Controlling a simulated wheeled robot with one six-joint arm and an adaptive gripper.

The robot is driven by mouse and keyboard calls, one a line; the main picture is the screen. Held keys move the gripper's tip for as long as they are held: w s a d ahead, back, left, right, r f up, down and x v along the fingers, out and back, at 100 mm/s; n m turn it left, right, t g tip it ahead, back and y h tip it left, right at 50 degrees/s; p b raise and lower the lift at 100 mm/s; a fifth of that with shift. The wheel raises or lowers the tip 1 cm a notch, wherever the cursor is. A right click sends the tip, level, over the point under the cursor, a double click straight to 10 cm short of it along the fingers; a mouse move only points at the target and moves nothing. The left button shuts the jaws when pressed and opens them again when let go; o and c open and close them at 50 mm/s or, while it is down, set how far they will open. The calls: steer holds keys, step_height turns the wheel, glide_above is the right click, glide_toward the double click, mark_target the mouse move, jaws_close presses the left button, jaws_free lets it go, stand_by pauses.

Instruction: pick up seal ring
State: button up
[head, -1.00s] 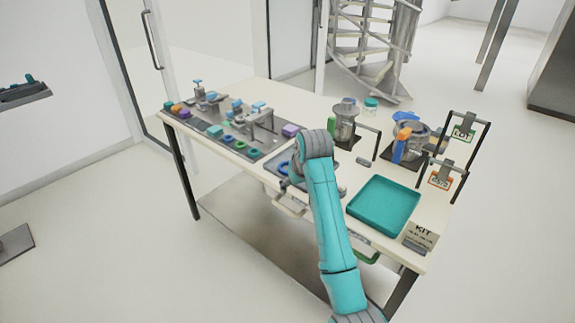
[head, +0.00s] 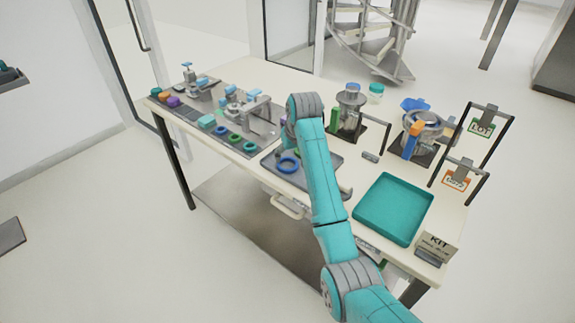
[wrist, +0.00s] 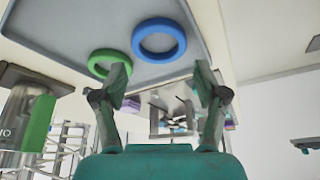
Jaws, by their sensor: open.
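A blue ring (head: 288,172) lies on a dark grey tray (head: 325,157) near the front edge of the table. The wrist view also shows the blue ring (wrist: 158,59), with a green ring (wrist: 110,52) beside it on the same tray (wrist: 60,25). Both look like seal rings; I cannot tell which one is named. My gripper (wrist: 163,75) is open and empty, its fingers apart, with the rings beyond the fingertips. In the head view my arm hides most of the gripper and the green ring.
A teal tray (head: 393,208) and a KIT sign (head: 436,246) are at the right. Metal vessels and black frames stand behind. A grey mat (head: 262,148) with fixtures, coloured blocks and small rings is at the left. Bare tabletop separates the two trays.

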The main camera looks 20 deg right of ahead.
mark_target(287, 166)
steer(key=shift+x, duration=2.6)
steer(key=shift+d, duration=0.1)
steer(key=c, duration=0.6)
